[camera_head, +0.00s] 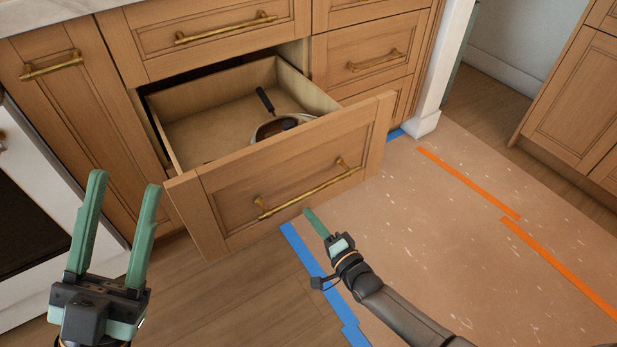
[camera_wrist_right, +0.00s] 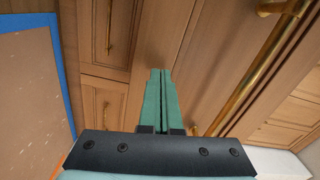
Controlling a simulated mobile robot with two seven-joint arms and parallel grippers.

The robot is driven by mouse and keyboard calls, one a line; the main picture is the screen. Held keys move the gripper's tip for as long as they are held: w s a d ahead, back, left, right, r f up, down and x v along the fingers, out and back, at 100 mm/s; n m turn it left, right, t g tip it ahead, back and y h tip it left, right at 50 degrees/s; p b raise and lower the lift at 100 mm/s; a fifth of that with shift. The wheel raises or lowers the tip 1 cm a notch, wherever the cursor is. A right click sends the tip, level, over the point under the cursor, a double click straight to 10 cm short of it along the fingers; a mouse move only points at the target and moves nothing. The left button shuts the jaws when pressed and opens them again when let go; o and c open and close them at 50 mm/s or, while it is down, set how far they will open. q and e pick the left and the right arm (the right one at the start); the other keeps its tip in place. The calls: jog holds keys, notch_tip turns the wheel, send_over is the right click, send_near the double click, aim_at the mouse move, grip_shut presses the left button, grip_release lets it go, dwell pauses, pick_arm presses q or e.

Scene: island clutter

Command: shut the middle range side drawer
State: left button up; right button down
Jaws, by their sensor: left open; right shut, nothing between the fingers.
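The wooden drawer (camera_head: 235,205) is pulled well out of the cabinet below a shut drawer, in the head view. Its brass bar handle (camera_head: 310,192) runs across the front, and it also shows in the right wrist view (camera_wrist_right: 262,72). A pan with a dark handle (camera_head: 265,100) lies inside the drawer. My right gripper (camera_head: 308,212) is shut and empty, just in front of and below the handle; I cannot tell whether it touches the drawer front. It also shows in the right wrist view (camera_wrist_right: 160,72). My left gripper (camera_head: 125,180) is open and empty, left of the drawer front.
A shut drawer (camera_head: 205,20) is above the open one, with more shut drawers (camera_head: 370,60) to its right. A white oven (camera_head: 40,210) stands at the left. Brown floor covering (camera_head: 480,250) with blue and orange tape lies at the right, mostly clear.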

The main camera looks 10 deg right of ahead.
aim_at(302, 206)
jog(key=shift+w+a, duration=0.15)
jog(key=shift+w, duration=0.25)
dwell(0.5)
jog(key=shift+b+x, duration=1.45)
jog(key=shift+x, duration=1.55)
